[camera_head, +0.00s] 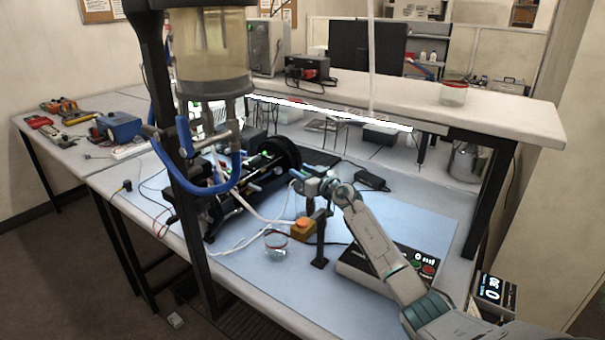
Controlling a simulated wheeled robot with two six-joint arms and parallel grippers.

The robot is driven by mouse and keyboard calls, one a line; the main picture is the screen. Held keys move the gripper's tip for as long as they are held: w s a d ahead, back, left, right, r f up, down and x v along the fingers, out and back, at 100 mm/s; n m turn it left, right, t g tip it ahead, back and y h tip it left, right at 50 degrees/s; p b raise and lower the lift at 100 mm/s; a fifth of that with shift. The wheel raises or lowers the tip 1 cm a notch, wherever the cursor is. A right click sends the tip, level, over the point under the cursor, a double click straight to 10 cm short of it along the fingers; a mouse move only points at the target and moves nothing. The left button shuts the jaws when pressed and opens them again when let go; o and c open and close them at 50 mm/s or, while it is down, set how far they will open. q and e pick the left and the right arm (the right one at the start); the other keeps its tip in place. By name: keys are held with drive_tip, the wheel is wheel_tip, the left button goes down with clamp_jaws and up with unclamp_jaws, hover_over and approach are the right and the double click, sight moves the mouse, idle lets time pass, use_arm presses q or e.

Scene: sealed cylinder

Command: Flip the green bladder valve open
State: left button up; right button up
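A dark apparatus (215,222) with a black wheel (281,156) stands on the blue mat. Small green parts show on it, one near the wheel (278,171); they are too small to tell which is the bladder valve or how its lever stands. My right gripper (303,185) is at the right side of the apparatus, close to the wheel and tubing. Its fingers are small and partly hidden, so I cannot tell if they are open or touch anything. My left gripper is not in view.
A clear tank (211,50) with blue hoses (228,176) hangs on a black post at left. The mat (300,280) is bare in front.

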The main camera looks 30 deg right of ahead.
clamp_jaws()
drive_tip(key=shift+s+a+n+y, duration=0.1)
drive_tip(key=shift+n+y, duration=0.5)
drive_tip(key=shift+y, duration=0.3)
drive_tip(key=shift+s+a+n+g+y, duration=0.1)
drive_tip(key=shift+a+n+g+y, duration=0.2)
drive_tip(key=shift+n+y, duration=0.4)
drive_tip(key=shift+a+n+g+y, duration=0.15)
drive_tip(key=shift+n+g+y, duration=0.25)
drive_tip(key=shift+y, duration=0.6)
unclamp_jaws()
